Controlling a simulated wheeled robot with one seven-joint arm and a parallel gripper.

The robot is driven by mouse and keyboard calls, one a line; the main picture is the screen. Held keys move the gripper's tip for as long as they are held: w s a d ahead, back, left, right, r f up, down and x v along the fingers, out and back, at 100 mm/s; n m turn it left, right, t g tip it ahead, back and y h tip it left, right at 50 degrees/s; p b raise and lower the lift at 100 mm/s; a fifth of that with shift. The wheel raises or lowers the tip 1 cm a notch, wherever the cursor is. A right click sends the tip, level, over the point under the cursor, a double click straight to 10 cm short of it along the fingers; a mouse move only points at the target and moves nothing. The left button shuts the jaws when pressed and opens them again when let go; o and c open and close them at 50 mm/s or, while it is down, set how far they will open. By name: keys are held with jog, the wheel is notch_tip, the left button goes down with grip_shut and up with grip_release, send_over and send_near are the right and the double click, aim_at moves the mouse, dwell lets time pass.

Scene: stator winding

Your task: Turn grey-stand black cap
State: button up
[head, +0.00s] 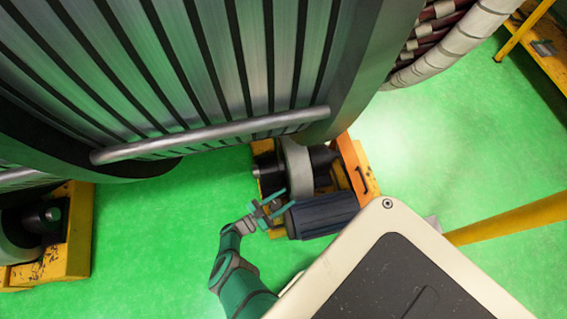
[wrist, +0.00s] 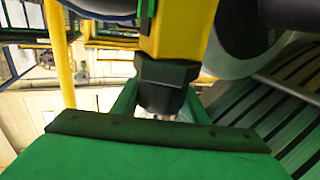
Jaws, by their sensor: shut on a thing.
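My gripper (head: 276,203) is low in the middle of the head view, beside the front of a roller stand. In the wrist view its green fingers are on both sides of a black cap (wrist: 165,82), and they are shut on it. The cap projects from a yellow part (wrist: 180,30) of the stand. The cap's lower end is partly hidden between the fingers. In the head view I cannot pick out the cap clearly. The stand there has a grey roller (head: 297,165) and a yellow base (head: 357,165).
The large ribbed stator (head: 200,60) hangs over the stand, with a metal bar (head: 210,135) along its lower edge. A dark ribbed motor (head: 322,214) is just right of my gripper. Another yellow stand (head: 75,235) is at left. Green floor (head: 160,240) is clear between them.

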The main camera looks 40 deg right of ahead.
jog(key=shift+g, duration=0.3)
dwell(0.4)
jog(key=o, duration=1)
jog(key=shift+o, duration=0.2)
jog(key=shift+r, duration=0.45)
jog(key=s+a+r, duration=0.8)
jog(key=s+r, duration=0.3)
jog(key=r, duration=0.1)
jog(key=shift+s, duration=0.25)
jog(key=shift+a, duration=0.1)
